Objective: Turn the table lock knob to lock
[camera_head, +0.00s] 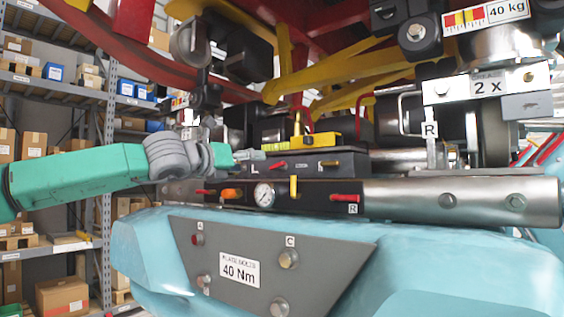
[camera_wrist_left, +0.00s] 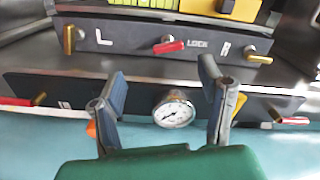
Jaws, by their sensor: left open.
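The table lock knob (camera_wrist_left: 168,46) is a small red lever on a metal pivot, left of the word LOCK on the dark upper panel (camera_wrist_left: 125,42). My right gripper is not in view.
Brass levers (camera_wrist_left: 69,40) (camera_wrist_left: 260,58) flank the knob at L and R. A lower panel carries a pressure gauge (camera_wrist_left: 173,110) and red levers (camera_wrist_left: 290,121). A yellow block (camera_head: 315,141) stands above the panel. Shelves with boxes (camera_head: 62,296) stand at the left.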

